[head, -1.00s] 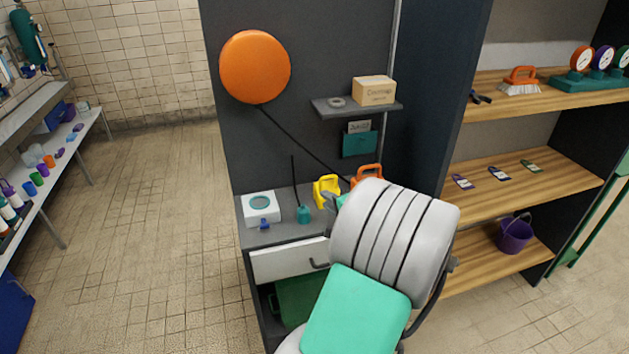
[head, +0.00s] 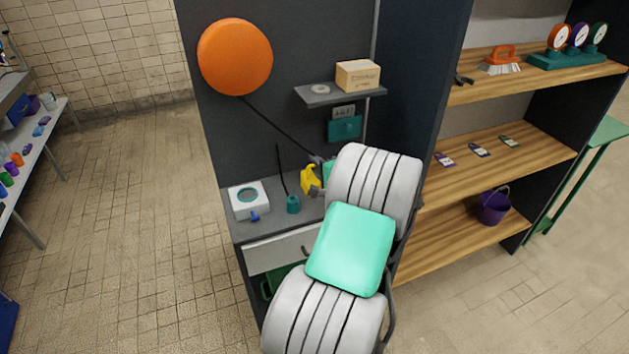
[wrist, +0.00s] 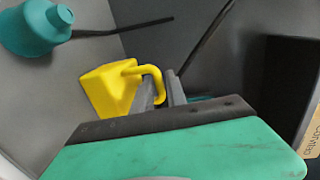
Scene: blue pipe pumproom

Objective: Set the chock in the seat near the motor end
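A yellow block with a loop handle (head: 308,180), which may be the chock, is at the grey counter in the cabinet bay. It shows close up in the wrist view (wrist: 107,88). My gripper (head: 319,182) is at its handle side. In the wrist view the two grey fingers (wrist: 161,92) lie on either side of the handle's end. I cannot tell whether they press on it, or whether the block still rests on the counter. I cannot make out the seat or the motor in these views.
A teal oil can (head: 293,204) and a white block with a teal ring (head: 249,200) stand left of the yellow block. A small shelf (head: 338,95) with a carton (head: 358,75) juts out above. Wooden shelving (head: 490,165) stands right. Open tiled floor lies left.

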